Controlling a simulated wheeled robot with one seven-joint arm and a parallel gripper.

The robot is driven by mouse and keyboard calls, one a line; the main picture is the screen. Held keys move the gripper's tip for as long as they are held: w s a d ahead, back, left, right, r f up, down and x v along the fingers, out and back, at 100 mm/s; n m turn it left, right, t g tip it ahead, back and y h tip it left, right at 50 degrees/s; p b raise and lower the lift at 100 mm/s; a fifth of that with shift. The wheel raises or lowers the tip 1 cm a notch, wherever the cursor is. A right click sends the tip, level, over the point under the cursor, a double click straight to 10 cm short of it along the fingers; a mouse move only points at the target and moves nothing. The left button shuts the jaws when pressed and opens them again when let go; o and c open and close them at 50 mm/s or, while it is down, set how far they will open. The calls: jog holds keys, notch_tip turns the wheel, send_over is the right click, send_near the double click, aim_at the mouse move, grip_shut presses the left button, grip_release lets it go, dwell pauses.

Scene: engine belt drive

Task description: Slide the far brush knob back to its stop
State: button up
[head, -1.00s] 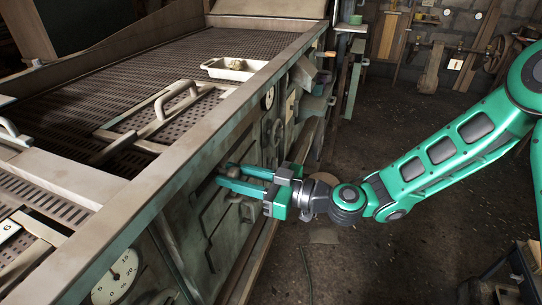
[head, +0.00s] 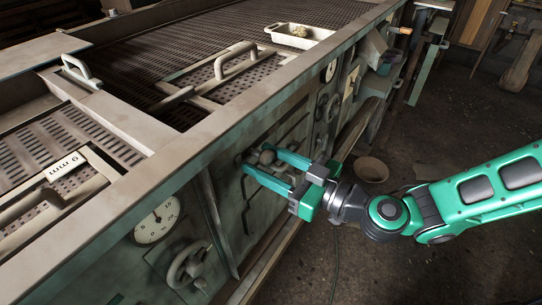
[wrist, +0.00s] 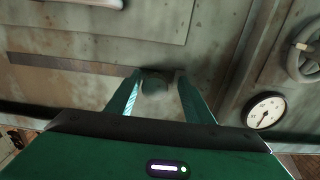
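A grey-green round knob (head: 267,157) stands out from the side panel of the machine in the head view. In the wrist view the knob (wrist: 154,82) lies between my two fingers, closer to the left one. My green gripper (head: 256,158) reaches level to the panel, with its fingers apart on either side of the knob. The wrist view shows my gripper (wrist: 160,88) open, with a gap between the knob and the right finger.
A dial gauge (head: 157,220) and a handwheel (head: 188,264) sit on the panel to the left. The machine's top rim (head: 215,125) runs above my gripper. A white tray (head: 299,36) stands on top. A round bowl-like object (head: 371,169) is behind my wrist, near open floor.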

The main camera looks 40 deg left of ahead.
jog(key=shift+w, duration=0.15)
jog(key=shift+w+d, duration=0.1)
jog(key=shift+d, duration=0.15)
jog(key=w+d, duration=0.1)
jog(key=d, duration=0.9)
jog(key=shift+w, duration=0.3)
jog(key=shift+d+f, duration=0.1)
